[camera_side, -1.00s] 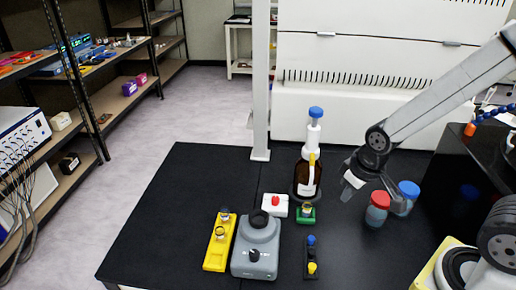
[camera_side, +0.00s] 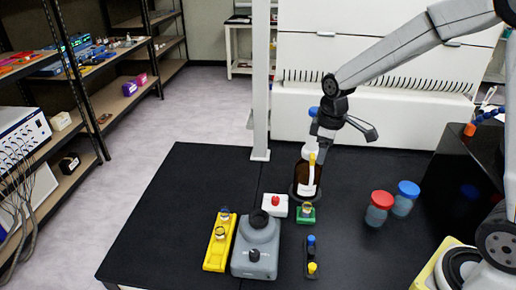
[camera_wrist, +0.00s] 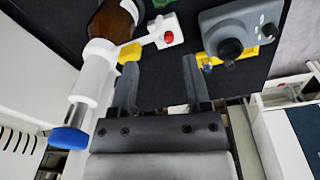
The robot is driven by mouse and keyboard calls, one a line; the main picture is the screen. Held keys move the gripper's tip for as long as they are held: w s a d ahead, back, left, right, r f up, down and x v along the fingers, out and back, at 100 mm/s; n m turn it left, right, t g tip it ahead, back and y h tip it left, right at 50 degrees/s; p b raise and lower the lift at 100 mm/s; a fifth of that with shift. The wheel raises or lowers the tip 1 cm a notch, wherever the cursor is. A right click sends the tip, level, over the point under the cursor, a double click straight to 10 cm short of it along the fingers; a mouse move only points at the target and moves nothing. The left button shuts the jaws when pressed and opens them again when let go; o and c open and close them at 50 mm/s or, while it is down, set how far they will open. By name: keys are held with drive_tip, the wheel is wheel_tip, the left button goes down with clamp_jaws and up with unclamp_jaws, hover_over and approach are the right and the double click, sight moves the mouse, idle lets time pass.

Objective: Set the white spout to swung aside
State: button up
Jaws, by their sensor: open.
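The brown bottle (camera_side: 304,180) stands upright on the black bench. It carries a white dispenser head (camera_wrist: 95,72) with a blue cap (camera_wrist: 70,138). In the wrist view the white spout (camera_wrist: 140,42) sticks out sideways from the head, its far end overlapping a white box in the picture. A yellow piece (camera_wrist: 128,52) shows below the spout, beside one finger; it also shows in the side view (camera_side: 312,158). My gripper (camera_wrist: 163,75) is open and empty, its fingers close beside the spout. In the side view my gripper (camera_side: 346,142) hides part of the dispenser head; contact cannot be told.
Near the bottle are a white box with a red button (camera_side: 275,205), a green block (camera_side: 306,216), a grey device (camera_side: 256,248) and a yellow rack (camera_side: 219,242). Red-capped (camera_side: 379,209) and blue-capped (camera_side: 405,199) jars stand to the right. The bench's left part is clear.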

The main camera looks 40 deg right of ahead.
sight(313, 155)
drive_tip(key=w+d+n, duration=0.1)
drive_tip(key=w+d+r+n, duration=0.1)
drive_tip(key=w, duration=0.1)
drive_tip(key=w+d+n+g, duration=0.1)
drive_tip(key=w, duration=0.1)
drive_tip(key=shift+r, duration=0.4)
drive_tip(key=shift+f, duration=0.1)
drive_tip(key=shift+f, duration=3.85)
clamp_jaws()
drive_tip(key=shift+r, duration=0.1)
